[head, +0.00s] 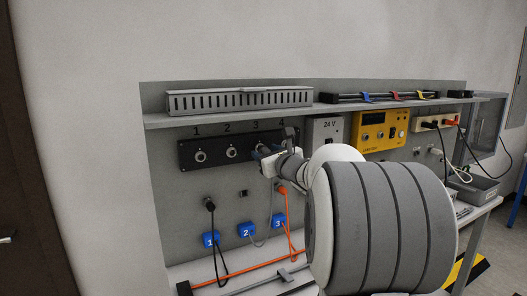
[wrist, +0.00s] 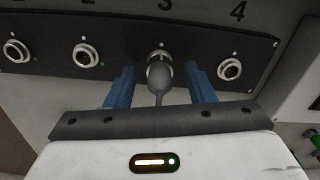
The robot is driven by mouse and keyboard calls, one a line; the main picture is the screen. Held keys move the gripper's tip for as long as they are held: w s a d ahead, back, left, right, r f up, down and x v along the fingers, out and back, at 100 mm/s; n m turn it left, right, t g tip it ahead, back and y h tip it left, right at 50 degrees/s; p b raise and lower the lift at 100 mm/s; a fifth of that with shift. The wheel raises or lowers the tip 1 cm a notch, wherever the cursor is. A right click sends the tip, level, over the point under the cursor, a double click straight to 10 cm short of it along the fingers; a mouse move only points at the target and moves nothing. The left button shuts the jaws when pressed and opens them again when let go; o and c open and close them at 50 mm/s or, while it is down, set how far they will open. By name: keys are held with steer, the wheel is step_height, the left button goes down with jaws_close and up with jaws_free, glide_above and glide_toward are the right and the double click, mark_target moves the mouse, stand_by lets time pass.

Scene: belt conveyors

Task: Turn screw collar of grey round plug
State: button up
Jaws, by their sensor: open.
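The grey round plug (wrist: 160,74) sits at socket 3 of the black panel, with its cable running down from it toward me in the wrist view. Its collar (wrist: 159,56) shows as a light ring against the panel. My gripper (wrist: 160,78) is open, with one blue finger on each side of the plug and a gap at both sides. In the head view my gripper (head: 265,153) is in front of socket 3 on the panel (head: 190,154), and my arm hides the plug there.
Sockets 1 (head: 200,156), 2 (head: 231,152) and 4 (wrist: 229,69) are empty. Blue tags 1 (head: 210,239), 2 (head: 245,229) and 3 (head: 279,221) are below. A grey shelf (head: 350,106) runs above the panel. An orange cable hangs under my gripper. A yellow device (head: 377,131) stands at right.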

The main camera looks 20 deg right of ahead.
steer(key=shift+w, duration=0.2)
steer(key=shift+c, duration=0.3)
steer(key=c, duration=0.9)
steer(key=shift+a, duration=0.15)
steer(key=shift+c, duration=0.2)
